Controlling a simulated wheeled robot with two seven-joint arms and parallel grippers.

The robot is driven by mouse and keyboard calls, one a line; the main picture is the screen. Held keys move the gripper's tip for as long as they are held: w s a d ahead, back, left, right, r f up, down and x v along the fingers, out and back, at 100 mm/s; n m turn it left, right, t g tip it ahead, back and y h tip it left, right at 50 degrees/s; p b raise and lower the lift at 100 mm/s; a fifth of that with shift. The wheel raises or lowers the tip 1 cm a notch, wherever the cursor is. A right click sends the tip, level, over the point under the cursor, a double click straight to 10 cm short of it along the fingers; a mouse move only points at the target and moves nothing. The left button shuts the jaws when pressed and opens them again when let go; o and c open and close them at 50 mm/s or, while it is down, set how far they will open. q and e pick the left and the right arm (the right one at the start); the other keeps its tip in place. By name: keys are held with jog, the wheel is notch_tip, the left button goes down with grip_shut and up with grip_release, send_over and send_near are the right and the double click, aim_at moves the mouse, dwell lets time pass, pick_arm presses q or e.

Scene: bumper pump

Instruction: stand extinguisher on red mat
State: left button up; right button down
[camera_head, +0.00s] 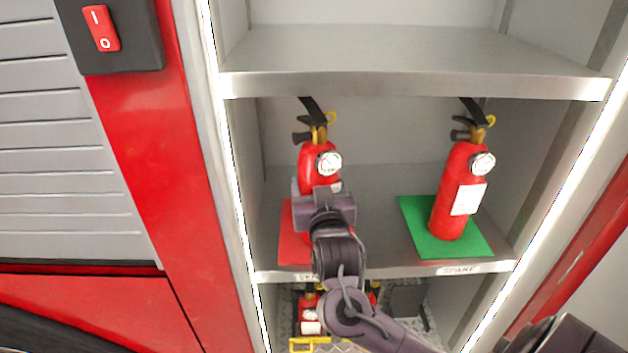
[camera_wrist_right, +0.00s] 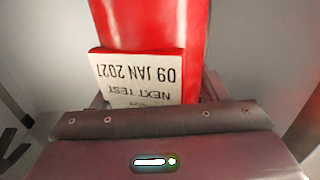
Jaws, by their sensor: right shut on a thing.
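A red fire extinguisher (camera_head: 310,158) with a black handle, yellow pin and white gauge stands upright, or nearly so, over the red mat (camera_head: 288,245) on the left half of the middle shelf. My right gripper (camera_head: 320,192) is shut on its body from the front. The arm hides the extinguisher's base, so I cannot tell if it touches the mat. In the right wrist view the red body (camera_wrist_right: 150,25) fills the upper middle, with a white test-date label (camera_wrist_right: 140,75) above the dark gripper housing. My left gripper is not in view.
A second extinguisher (camera_head: 450,195) stands on a green mat (camera_head: 415,215) on the right of the same shelf. An upper shelf edge (camera_head: 400,85) runs above the handles. Red items (camera_head: 311,312) lie in the compartment below. A cabinet wall (camera_head: 240,190) bounds the left side.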

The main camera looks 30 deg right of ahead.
jog(key=shift+w+d, duration=0.1)
jog(key=shift+w, duration=0.2)
jog(key=c, duration=0.5)
grip_release()
jog(key=shift+s+f, duration=0.15)
jog(key=shift+f, duration=0.05)
jog(key=shift+o, duration=1.1)
jog(key=shift+s+r, duration=0.1)
jog(key=shift+s, duration=0.1)
jog(key=shift+o, duration=0.2)
jog(key=shift+a, duration=0.2)
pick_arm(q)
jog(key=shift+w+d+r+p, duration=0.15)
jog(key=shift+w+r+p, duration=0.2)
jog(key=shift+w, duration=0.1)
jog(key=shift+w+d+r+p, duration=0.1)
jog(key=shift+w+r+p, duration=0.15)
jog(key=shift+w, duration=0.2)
pick_arm(e)
jog(key=v, duration=1.1)
jog(key=shift+s, duration=0.4)
